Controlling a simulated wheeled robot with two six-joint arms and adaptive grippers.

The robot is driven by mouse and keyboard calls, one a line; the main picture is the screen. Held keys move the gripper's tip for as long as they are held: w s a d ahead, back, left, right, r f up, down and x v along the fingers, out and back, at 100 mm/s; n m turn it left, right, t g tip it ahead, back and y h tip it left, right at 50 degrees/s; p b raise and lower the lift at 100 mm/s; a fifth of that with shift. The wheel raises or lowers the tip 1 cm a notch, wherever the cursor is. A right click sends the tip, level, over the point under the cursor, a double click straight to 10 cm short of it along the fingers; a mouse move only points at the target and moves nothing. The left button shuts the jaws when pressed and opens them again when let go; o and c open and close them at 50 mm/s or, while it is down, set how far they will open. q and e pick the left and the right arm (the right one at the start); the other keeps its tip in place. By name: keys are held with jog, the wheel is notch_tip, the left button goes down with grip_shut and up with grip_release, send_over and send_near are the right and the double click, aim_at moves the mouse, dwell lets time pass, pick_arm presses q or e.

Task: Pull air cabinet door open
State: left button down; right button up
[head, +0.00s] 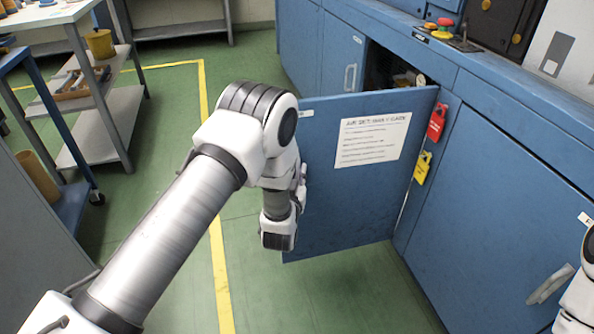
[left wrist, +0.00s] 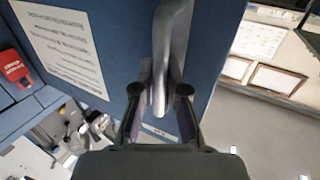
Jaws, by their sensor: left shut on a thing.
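The air cabinet door (head: 340,205) is a blue panel with a white printed notice (head: 372,139). It stands swung well out from the blue cabinet, hinged on its right side, and part of the dark inside (head: 388,70) shows behind it. In the left wrist view the door (left wrist: 95,25) carries a pale metal bar handle (left wrist: 160,75). My left gripper (left wrist: 160,100) has its fingers on both sides of this handle and is shut on it. In the head view my left wrist hides the handle. My right gripper is out of view; only a bit of my right arm shows at the right edge.
Red and yellow tags (head: 436,122) hang beside the hinge. A closed cabinet door (head: 500,200) is to the right, below a red emergency button (head: 444,23). A worktable (head: 85,75) and a blue cart (head: 70,200) stand at left. Green floor (head: 330,295) before the door is clear.

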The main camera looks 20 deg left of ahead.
pick_arm(q)
jog(key=shift+s+d, duration=0.1)
jog(key=shift+s, duration=0.1)
jog(key=c, duration=1.2)
grip_release()
jog(key=v, duration=1.2)
